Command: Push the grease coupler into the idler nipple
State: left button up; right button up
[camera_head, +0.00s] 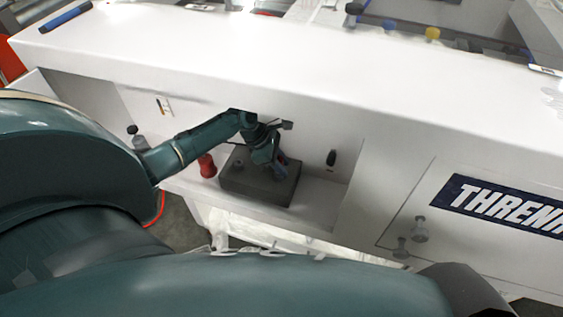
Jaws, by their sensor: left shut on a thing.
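My left arm reaches into the open recess of the white cabinet, and my left gripper (274,161) points down over a dark grey block (257,191) on the recess floor. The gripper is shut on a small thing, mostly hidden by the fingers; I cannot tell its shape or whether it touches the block. A small round stub (238,163) stands on the block's top, left of the gripper. I cannot make out for sure which part is the idler nipple or the grease coupler. My right gripper is not in view.
A red object (207,166) stands left of the block. A black fitting (331,158) is on the recess back wall at right. The white cabinet top (300,60) overhangs the recess. Knobs (420,228) stick out at the right front. The shelf right of the block is clear.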

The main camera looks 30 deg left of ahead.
pick_arm(q)
jog(key=shift+f, duration=0.6)
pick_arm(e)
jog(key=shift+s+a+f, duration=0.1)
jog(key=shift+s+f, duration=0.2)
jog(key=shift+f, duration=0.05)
pick_arm(q)
jog(key=shift+f+b, duration=0.4)
jog(key=shift+f, duration=0.1)
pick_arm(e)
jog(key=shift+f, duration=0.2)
pick_arm(q)
jog(key=shift+f, duration=0.3)
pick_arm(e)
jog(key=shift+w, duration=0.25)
pick_arm(q)
jog(key=o, duration=1.1)
jog(key=shift+c, duration=0.2)
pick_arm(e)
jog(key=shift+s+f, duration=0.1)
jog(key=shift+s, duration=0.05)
pick_arm(q)
jog(key=v, duration=1.3)
jog(key=shift+p, duration=0.4)
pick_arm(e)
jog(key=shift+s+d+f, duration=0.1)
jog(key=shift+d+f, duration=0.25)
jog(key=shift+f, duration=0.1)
